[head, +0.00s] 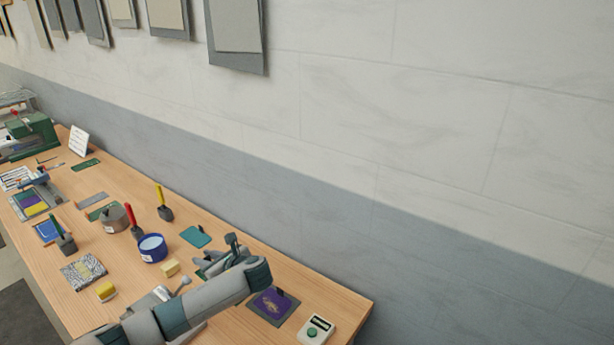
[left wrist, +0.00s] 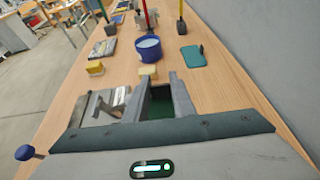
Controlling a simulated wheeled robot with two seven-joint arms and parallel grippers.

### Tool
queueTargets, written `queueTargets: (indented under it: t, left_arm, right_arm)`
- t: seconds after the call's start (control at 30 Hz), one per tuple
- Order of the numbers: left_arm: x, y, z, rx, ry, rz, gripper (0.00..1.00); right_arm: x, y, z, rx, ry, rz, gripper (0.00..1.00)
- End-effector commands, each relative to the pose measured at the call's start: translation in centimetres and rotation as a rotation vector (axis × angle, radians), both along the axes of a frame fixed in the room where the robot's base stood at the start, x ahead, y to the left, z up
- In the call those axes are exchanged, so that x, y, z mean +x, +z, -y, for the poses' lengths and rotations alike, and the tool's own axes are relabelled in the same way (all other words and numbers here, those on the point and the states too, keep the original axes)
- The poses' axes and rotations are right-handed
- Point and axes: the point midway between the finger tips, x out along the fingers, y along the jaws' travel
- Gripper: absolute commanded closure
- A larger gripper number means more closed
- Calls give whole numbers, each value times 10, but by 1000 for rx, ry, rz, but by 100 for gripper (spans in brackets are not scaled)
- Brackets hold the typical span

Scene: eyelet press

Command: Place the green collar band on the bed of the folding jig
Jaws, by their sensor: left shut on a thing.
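My left gripper (head: 212,263) is over the table's right half, in front of the teal pad. In the left wrist view its two fingers (left wrist: 165,93) are shut on a dark green piece, the green collar band (left wrist: 160,107). Most of the band is hidden by the fingers and gripper body. A pale metal device with a lever (head: 160,297), which looks like the folding jig, is left of the gripper, partly behind my arm. It also shows left of the fingers in the left wrist view (left wrist: 100,106). I cannot tell whether the band touches anything. My right gripper is out of view.
A blue tub (head: 152,249), yellow blocks (head: 171,268), a teal pad (head: 195,237) and upright tools (head: 165,205) stand nearby. A purple patch on a grey mat (head: 271,305) and a small device with a green button (head: 316,330) are at right. A wall runs behind the table.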

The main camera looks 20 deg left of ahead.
Motion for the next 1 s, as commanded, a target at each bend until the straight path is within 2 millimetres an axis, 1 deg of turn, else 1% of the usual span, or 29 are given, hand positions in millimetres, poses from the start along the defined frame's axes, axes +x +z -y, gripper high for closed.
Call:
queueTargets:
  t: [0.17,0.27,0.37,0.43,0.57,0.73,0.87,1.0]
  left_arm:
    - [2,0,2,-1,-7,2,99]
    - [6,1,8,-1,-26,3,99]
    - [14,5,20,-1,-63,3,99]
    - [21,9,32,-1,-101,5,99]
    - [37,21,62,-1,-201,8,99]
    - [52,43,109,1,-369,8,99]
    - [56,62,144,2,-501,7,99]
    - [54,81,182,2,-647,7,99]
  right_arm:
    - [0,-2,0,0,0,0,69]
    - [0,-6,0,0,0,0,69]
    - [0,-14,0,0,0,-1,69]
    - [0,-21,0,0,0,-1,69]
    - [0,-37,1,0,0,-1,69]
    - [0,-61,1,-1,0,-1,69]
    - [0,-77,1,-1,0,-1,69]
    - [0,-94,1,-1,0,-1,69]
